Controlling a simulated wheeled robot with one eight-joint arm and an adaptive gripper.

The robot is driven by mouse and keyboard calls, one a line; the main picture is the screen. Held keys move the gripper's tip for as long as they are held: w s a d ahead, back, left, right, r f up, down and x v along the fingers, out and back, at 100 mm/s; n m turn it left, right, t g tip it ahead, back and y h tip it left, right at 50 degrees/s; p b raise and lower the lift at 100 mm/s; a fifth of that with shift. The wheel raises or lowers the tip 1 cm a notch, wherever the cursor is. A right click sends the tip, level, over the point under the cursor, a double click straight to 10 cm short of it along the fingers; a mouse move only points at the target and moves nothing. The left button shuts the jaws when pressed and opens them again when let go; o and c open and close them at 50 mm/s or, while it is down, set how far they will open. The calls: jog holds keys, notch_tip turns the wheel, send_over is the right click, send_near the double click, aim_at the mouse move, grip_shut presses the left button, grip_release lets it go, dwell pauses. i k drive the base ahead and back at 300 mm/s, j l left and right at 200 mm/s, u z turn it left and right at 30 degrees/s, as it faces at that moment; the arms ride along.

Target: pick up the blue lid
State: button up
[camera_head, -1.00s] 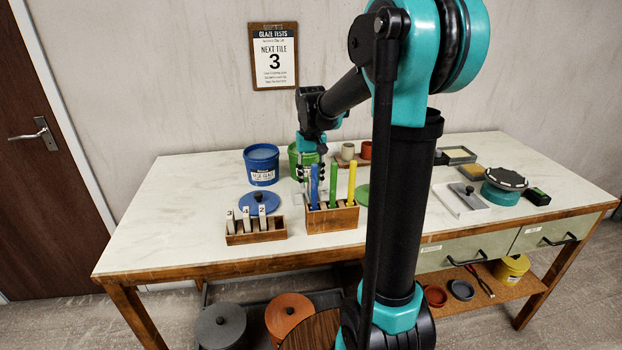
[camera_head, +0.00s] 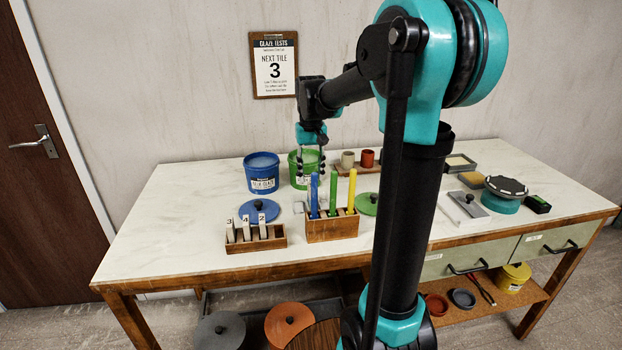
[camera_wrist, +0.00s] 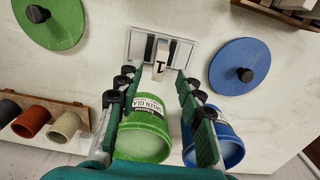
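The blue lid (camera_head: 258,211) lies flat on the table, black knob up, behind the small wooden tile rack. In the wrist view the blue lid (camera_wrist: 226,66) is at the upper right, to the right of my fingers. My gripper (camera_head: 315,171) is above the table in front of the green bucket, behind and to the right of the lid. In the wrist view my gripper (camera_wrist: 155,76) is open with nothing between its fingers.
A blue bucket (camera_head: 261,174) and a green bucket (camera_head: 298,167) stand behind the lid. A wooden box with tall coloured tools (camera_head: 332,228) stands right of it, near a green lid (camera_head: 366,208). The tile rack (camera_head: 257,242) is in front. Table left is clear.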

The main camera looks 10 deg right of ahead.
aim_at(253, 207)
jog(key=k+j, duration=0.45)
jog(key=j, duration=0.3)
jog(key=k+j, duration=0.25)
jog(key=j, duration=0.1)
